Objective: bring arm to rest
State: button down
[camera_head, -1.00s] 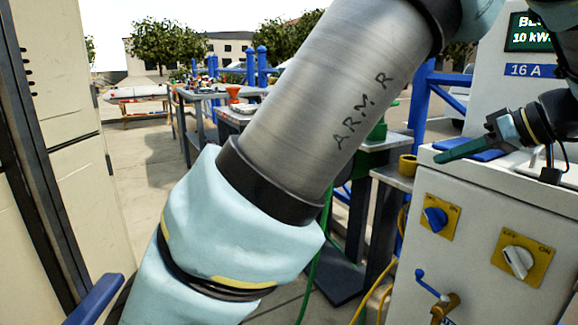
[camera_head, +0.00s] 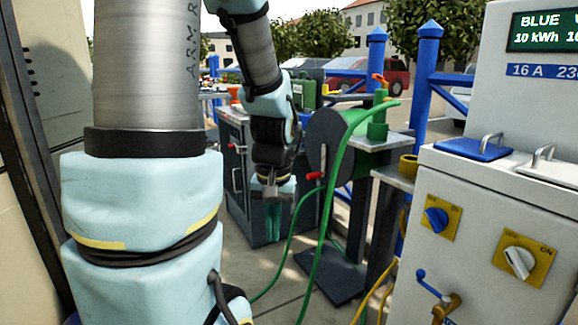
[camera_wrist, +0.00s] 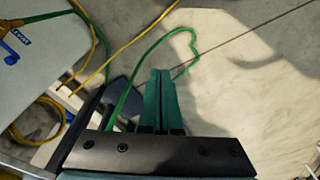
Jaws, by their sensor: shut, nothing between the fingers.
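My gripper (camera_head: 274,222) hangs pointing down in the middle of the head view, in front of a grey cabinet. Its green fingers are together with nothing between them. In the wrist view my gripper (camera_wrist: 161,75) also shows shut and empty above the pale paved ground. My upper arm stands upright at the left of the head view and hides part of the scene behind it.
A hose reel (camera_head: 325,145) with a green hose (camera_head: 322,230) stands just right of my gripper. The white power pedestal (camera_head: 480,245) with a blue lid (camera_head: 473,149) fills the right. A yellow hose (camera_wrist: 108,62) lies on the ground. A tall cabinet is at far left.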

jog(key=s+a+f, duration=0.1)
jog(key=s+a, duration=0.1)
jog(key=a, duration=0.2)
notch_tip(320, 180, up, 24)
jog(key=p, duration=2.3)
jog(key=shift+d+t+h+p, duration=0.3)
jog(key=shift+p, duration=0.1)
jog(key=shift+w+a, duration=0.1)
